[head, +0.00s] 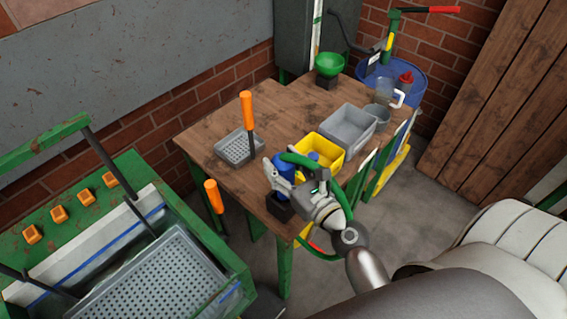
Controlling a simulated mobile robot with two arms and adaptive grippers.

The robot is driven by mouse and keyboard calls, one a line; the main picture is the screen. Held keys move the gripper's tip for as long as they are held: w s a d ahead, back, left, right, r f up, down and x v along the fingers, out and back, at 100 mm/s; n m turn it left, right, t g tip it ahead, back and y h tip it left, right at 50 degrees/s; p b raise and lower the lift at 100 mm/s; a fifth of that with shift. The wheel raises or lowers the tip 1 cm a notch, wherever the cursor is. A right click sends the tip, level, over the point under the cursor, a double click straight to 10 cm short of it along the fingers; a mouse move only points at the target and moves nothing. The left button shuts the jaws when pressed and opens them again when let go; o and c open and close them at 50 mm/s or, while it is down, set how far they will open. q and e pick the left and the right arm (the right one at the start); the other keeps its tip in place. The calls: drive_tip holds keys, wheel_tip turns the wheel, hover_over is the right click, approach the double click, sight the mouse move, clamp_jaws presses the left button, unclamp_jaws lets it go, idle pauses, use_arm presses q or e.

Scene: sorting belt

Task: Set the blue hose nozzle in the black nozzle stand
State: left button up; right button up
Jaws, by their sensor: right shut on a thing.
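The blue hose nozzle (284,166) is at the near right part of the wooden table, held by my right gripper (280,175). My right gripper is shut on it, and its fingers hide part of the nozzle. The black nozzle stand (279,208) is at the table's near edge, directly below the nozzle in the picture. The gripper covers part of the view between them, so I cannot tell whether the nozzle is seated in the stand or just above it. My left gripper is not in view.
On the wooden table (212,130) are a yellow bin (330,142) with something blue inside, a grey bin (350,126), a grey perforated tray (232,150) and a green funnel (329,65). A green machine (75,220) stands at left.

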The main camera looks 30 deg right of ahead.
drive_tip(key=shift+f, duration=0.35)
drive_tip(key=shift+f+b, duration=1.35)
drive_tip(key=shift+b, duration=0.05)
drive_tip(key=shift+f+b, duration=0.65)
drive_tip(key=shift+f, duration=0.1)
drive_tip(key=shift+f+b, duration=0.55)
drive_tip(key=shift+f, duration=0.05)
idle(0.3)
drive_tip(key=o, duration=0.9)
drive_tip(key=shift+o, duration=0.2)
